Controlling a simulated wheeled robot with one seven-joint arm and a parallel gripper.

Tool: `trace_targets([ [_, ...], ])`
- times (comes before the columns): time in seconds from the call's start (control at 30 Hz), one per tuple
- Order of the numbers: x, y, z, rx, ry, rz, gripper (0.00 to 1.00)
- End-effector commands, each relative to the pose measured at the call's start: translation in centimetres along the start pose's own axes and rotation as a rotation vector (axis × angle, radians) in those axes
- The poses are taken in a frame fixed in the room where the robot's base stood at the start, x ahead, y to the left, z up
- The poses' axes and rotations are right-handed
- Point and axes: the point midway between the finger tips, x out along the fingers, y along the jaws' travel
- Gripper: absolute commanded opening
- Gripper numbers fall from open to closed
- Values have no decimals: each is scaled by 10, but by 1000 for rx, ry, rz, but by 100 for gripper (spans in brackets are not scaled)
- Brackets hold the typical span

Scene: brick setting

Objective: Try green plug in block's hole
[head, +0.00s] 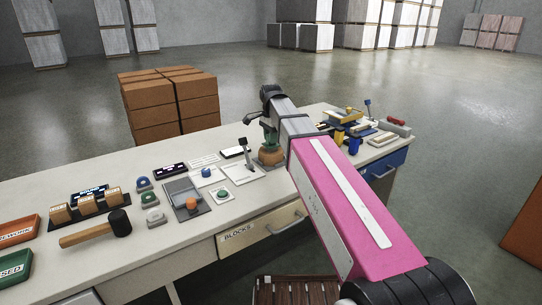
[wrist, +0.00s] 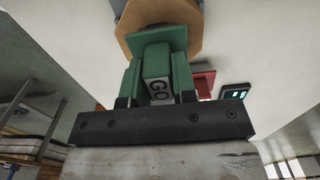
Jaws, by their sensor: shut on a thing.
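The green plug (wrist: 156,62) has a wide square flange and a grip marked "GO". My gripper (wrist: 157,70) is shut on this grip, with one finger on each side. The brown, many-sided block (wrist: 190,18) lies just beyond the flange in the wrist view. In the head view the block (head: 271,157) stands on the table, with the green plug (head: 270,141) and my gripper (head: 270,132) directly above it. The hole and the plug's lower end are hidden behind the flange, so I cannot tell how deep the plug sits.
A lever on a white plate (head: 243,172) stands close left of the block. Buttons, a mallet (head: 95,228), small labelled boxes and trays lie further left on the table (head: 150,265). Yellow and blue items (head: 347,130) crowd the right end.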

Motion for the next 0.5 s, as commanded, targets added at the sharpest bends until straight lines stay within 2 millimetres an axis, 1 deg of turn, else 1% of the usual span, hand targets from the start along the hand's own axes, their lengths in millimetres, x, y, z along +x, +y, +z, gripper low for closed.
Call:
trace_targets([
  [0.1, -10, -1, 0, 0, 1, -1, 2],
  [0.5, -37, -1, 0, 0, 1, -2, 2],
])
